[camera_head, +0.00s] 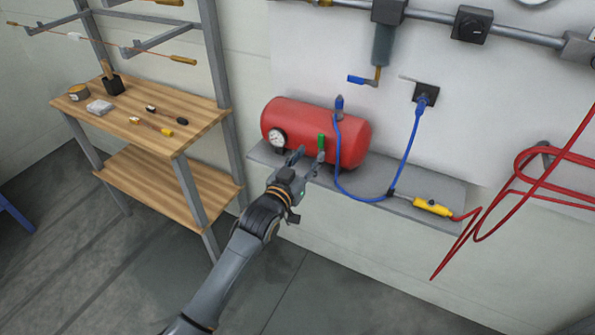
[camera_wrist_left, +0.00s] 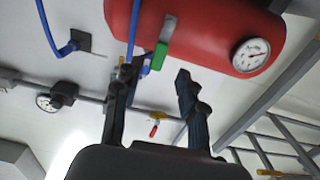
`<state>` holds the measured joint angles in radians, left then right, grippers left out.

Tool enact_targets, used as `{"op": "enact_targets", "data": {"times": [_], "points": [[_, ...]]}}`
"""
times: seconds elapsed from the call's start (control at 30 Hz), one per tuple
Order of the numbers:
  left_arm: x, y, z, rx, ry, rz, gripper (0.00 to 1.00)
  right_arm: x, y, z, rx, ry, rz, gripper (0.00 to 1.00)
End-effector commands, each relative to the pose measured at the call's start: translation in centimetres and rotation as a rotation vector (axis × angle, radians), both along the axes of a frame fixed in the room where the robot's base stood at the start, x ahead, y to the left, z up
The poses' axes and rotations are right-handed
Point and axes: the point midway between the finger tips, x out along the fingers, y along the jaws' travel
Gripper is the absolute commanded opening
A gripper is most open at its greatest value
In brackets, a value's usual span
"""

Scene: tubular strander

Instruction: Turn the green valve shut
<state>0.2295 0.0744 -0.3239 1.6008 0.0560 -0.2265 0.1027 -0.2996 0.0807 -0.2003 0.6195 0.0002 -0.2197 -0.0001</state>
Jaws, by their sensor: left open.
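The green valve handle (camera_head: 321,142) stands upright on the front of the red tank (camera_head: 345,140), right of the pressure gauge (camera_head: 277,139). In the left wrist view the handle (camera_wrist_left: 159,57) hangs from a grey stem on the tank (camera_wrist_left: 205,30). My left gripper (camera_head: 309,157) is just in front of the tank, low near the handle. It is open and empty. My right gripper is not in view.
The tank sits on a grey wall ledge (camera_head: 400,195). A blue hose (camera_head: 405,150) loops to a wall socket (camera_head: 426,93). A yellow connector (camera_head: 432,206) and red hose (camera_head: 560,160) are at right. A wooden workbench (camera_head: 150,125) with small tools stands at left.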

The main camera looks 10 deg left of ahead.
Motion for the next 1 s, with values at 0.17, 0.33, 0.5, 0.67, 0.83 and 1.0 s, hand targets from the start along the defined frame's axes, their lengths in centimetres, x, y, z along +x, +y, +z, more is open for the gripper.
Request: {"op": "enact_targets", "data": {"times": [0.17, 0.33, 0.5, 0.67, 0.83, 1.0], "points": [[-3.7, 1.2, -0.1, -0.001, 0.001, 0.0, 0.41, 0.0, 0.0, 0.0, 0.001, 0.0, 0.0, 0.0], [-5.8, 1.9, -0.1, -0.001, 0.001, 0.0, 0.41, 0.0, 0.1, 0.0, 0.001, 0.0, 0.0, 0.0], [-6.5, 2.1, 0.0, -0.001, 0.0, 0.0, 0.41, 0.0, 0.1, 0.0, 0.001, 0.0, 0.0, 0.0], [-6.6, 2.1, 0.0, -0.001, 0.0, 0.0, 0.41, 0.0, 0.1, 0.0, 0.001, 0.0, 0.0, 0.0], [-6.5, 2.1, 0.0, -0.001, 0.0, 0.0, 0.41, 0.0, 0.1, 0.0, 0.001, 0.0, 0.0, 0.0], [-6.5, 2.2, -0.5, 0.002, 0.01, 0.002, 0.41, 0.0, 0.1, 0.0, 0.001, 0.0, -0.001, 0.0]]}}
